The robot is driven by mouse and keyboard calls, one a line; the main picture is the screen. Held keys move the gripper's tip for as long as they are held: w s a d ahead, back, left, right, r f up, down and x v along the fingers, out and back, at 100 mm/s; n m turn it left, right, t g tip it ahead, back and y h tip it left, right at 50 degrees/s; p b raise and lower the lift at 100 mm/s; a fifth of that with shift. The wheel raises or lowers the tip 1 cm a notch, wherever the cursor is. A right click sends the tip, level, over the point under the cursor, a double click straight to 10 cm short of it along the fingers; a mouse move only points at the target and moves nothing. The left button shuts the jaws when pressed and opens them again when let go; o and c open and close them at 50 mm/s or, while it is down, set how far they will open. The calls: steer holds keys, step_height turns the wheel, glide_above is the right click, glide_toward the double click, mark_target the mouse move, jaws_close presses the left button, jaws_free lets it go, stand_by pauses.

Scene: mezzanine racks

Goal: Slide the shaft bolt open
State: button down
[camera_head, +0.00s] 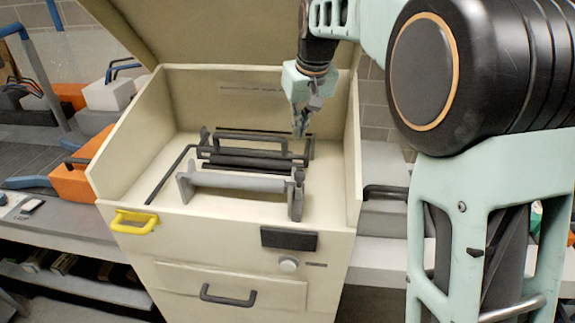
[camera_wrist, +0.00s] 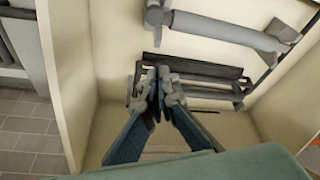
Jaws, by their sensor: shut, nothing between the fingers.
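A beige cabinet (camera_head: 350,130) stands with its lid raised. Inside lie a black frame with bars (camera_head: 240,158) and, in front of it, a light grey roller (camera_head: 240,181) between end brackets. Which part is the shaft bolt is hard to tell. My gripper (camera_head: 301,128) is shut and empty, pointing down above the right end of the black frame. In the wrist view, my gripper's fingertips (camera_wrist: 156,88) are together and overlap the left part of the black frame (camera_wrist: 207,74); contact cannot be told. The grey roller (camera_wrist: 215,29) lies beyond it.
The cabinet's side walls and raised lid (camera_head: 230,30) bound the space around my gripper. A thin black rod (camera_head: 170,174) lies at the left inside. A yellow handle (camera_head: 134,222) and a drawer handle (camera_head: 228,296) are on the front. An orange box (camera_head: 75,182) stands left.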

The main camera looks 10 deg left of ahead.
mark_target(300, 178)
steer(key=shift+s+a, duration=0.15)
steer(key=shift+a, duration=0.2)
steer(key=f, duration=0.3)
steer(key=f+p, duration=0.1)
steer(key=f, duration=0.2)
steer(key=f+p, duration=0.1)
steer(key=f, duration=0.2)
steer(key=shift+w+f, duration=0.15)
steer(key=shift+w, duration=0.1)
steer(key=shift+s+d+f, duration=0.15)
steer(key=shift+s+d, duration=0.05)
steer(key=shift+s, duration=0.3)
